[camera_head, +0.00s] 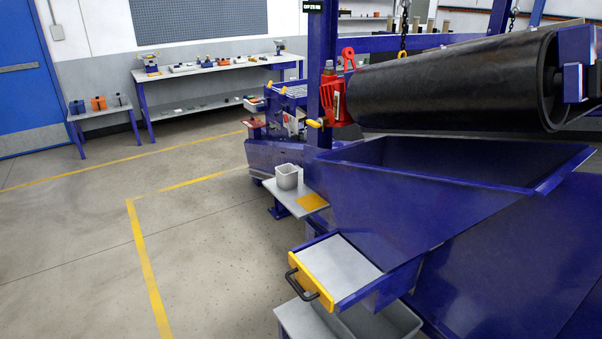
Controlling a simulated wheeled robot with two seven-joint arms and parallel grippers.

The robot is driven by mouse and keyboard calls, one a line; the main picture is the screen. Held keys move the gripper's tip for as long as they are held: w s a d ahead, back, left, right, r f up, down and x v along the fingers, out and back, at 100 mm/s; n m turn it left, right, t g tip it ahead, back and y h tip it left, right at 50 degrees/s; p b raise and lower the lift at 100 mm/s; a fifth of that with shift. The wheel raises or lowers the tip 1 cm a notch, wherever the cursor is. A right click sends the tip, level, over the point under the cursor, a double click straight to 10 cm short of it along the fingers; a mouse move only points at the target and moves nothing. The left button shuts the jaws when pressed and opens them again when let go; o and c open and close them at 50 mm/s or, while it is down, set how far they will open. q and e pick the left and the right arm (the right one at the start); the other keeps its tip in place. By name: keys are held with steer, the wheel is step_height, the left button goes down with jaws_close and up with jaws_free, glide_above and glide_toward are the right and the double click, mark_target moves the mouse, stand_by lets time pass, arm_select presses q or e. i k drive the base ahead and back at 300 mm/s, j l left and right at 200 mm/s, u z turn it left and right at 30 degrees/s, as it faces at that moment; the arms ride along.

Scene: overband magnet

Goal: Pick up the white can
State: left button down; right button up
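I cannot make out a clear white can. A pale grey, open-topped container (287,177) stands upright on a small grey side shelf (283,197) of the blue machine, near the middle of the view. It looks square-sided, and I cannot tell whether it is the can. Neither of my grippers is in view.
The blue machine (400,200) with a black roller belt (450,85) fills the right. A yellow-fronted drawer (311,282) with a black handle sticks out low. A workbench (205,68) and small table (98,113) stand at the back. The floor at left is clear.

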mark_target(287, 177)
steer(key=i+j+z, duration=0.1)
steer(key=i+j, duration=0.85)
steer(key=i+j+z, duration=0.15)
steer(key=i+j, duration=0.35)
steer(key=i+j+z, duration=0.1)
steer(key=i+j, duration=0.35)
steer(key=j, duration=0.25)
steer(key=i+j, duration=0.4)
steer(key=j, duration=0.2)
steer(key=l+z, duration=0.05)
